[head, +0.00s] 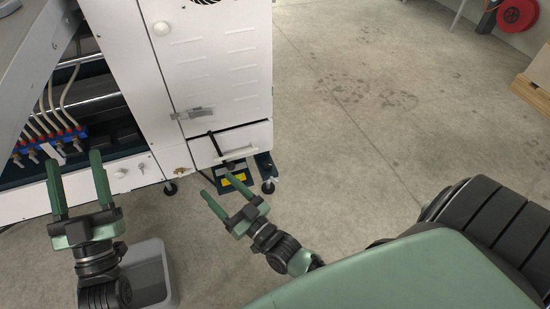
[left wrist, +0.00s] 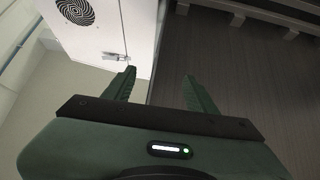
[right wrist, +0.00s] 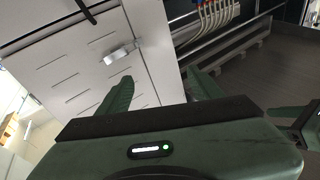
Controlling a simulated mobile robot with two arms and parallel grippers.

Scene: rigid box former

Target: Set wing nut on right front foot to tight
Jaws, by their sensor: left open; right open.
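The white machine cabinet (head: 205,60) stands on black levelling feet. One foot (head: 268,186) is under the cabinet's right corner, and another foot (head: 170,188) is further left. A small brass-coloured part (head: 180,170) shows just above the left one; I cannot tell whether it is a wing nut. Any wing nut at the right foot is too small to make out. My right gripper (head: 216,184) is open and empty, in front of the cabinet between the two feet in the picture. My left gripper (head: 72,162) is open and empty, before the machine's open bay.
A grey bin (head: 150,272) stands by my left arm. Hoses with blue and red fittings (head: 50,140) fill the open bay.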

